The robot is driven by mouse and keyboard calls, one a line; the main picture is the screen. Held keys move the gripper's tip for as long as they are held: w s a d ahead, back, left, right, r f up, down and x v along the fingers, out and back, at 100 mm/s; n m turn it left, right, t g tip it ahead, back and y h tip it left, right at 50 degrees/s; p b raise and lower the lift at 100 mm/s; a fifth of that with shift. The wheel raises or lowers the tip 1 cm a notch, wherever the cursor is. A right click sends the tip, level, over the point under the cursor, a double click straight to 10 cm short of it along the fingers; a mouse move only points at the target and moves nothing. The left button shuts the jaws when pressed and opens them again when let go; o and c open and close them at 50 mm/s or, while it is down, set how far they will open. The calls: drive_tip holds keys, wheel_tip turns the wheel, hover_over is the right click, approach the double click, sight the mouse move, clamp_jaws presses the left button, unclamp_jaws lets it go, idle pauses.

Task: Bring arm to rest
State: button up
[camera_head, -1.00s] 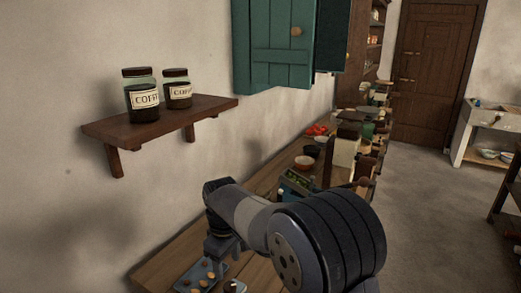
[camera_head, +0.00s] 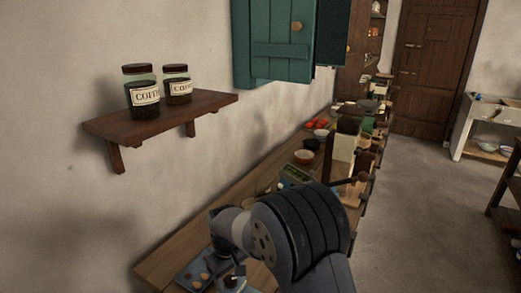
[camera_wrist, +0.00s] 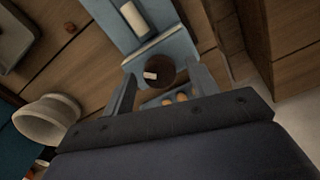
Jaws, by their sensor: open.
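My arm reaches over the wooden counter (camera_head: 165,262) at the bottom of the head view, with its dark ringed joint in front. In the wrist view my gripper (camera_wrist: 163,88) is open, with its two fingers apart. A dark round thing (camera_wrist: 158,65) with a small white patch shows between and beyond the fingertips. I cannot tell how far below them it is. A blue tray with small brown pieces (camera_head: 191,281) lies on the counter near my gripper. My gripper's fingertips are mostly hidden in the head view.
A wall shelf (camera_head: 165,118) holds two coffee jars (camera_head: 142,92). A green cupboard (camera_head: 283,45) hangs above the counter. Bowls, a cream block-like thing (camera_head: 339,155) and several other items crowd the counter beyond my arm. Open floor (camera_head: 425,220) lies to the right.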

drive_tip(key=m+p, duration=0.2)
drive_tip(key=m, duration=0.5)
drive_tip(key=shift+r, duration=0.1)
drive_tip(key=m+p, duration=0.2)
drive_tip(key=m, duration=0.2)
drive_tip(key=m+p, duration=0.2)
drive_tip(key=m, duration=0.1)
drive_tip(key=shift+m+p, duration=0.3)
drive_tip(key=shift+p, duration=0.05)
drive_tip(key=shift+r, duration=0.8)
drive_tip(key=shift+d+b, duration=0.1)
drive_tip(key=shift+b, duration=0.2)
